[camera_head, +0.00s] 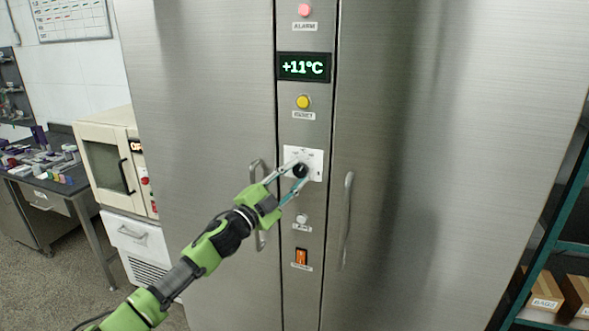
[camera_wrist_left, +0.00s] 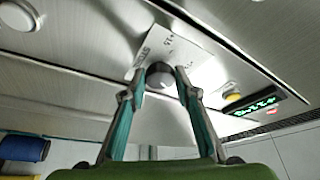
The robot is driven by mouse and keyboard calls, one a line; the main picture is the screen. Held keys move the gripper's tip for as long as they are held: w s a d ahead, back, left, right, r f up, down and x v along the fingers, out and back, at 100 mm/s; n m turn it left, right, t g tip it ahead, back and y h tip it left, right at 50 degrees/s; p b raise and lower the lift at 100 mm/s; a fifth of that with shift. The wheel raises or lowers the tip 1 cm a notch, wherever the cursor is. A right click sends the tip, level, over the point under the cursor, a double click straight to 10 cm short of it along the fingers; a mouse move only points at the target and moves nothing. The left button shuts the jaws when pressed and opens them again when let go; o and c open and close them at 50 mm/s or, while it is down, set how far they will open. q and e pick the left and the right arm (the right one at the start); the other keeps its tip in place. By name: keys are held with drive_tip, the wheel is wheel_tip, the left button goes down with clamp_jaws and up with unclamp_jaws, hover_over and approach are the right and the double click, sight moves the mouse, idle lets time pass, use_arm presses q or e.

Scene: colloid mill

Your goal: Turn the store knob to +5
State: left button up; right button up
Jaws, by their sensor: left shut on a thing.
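The store knob (camera_head: 300,170) is a round black knob on a white plate (camera_head: 317,160) in the steel panel between two cabinet doors. My left gripper (camera_head: 297,168) is at the knob, its two fingers shut on it from either side. In the left wrist view the knob (camera_wrist_left: 160,73) sits between the fingertips of my left gripper (camera_wrist_left: 161,88), its face grey there. The display (camera_head: 303,67) above reads +11°C in green. The plate's scale marks are too small or too covered to read fully. My right gripper is not in view.
An alarm lamp (camera_head: 305,10) and a yellow button (camera_head: 303,102) are above the knob; a small light button (camera_head: 302,219) and an orange switch (camera_head: 301,257) are below. Door handles (camera_head: 347,215) stand out on both sides. A shelf with boxes (camera_head: 543,292) is at the right.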

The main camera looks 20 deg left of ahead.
use_arm(q)
drive_tip(key=shift+m, duration=0.4)
drive_tip(key=o, duration=1.1)
drive_tip(key=shift+s+a, duration=0.1)
drive_tip(key=v, duration=1.2)
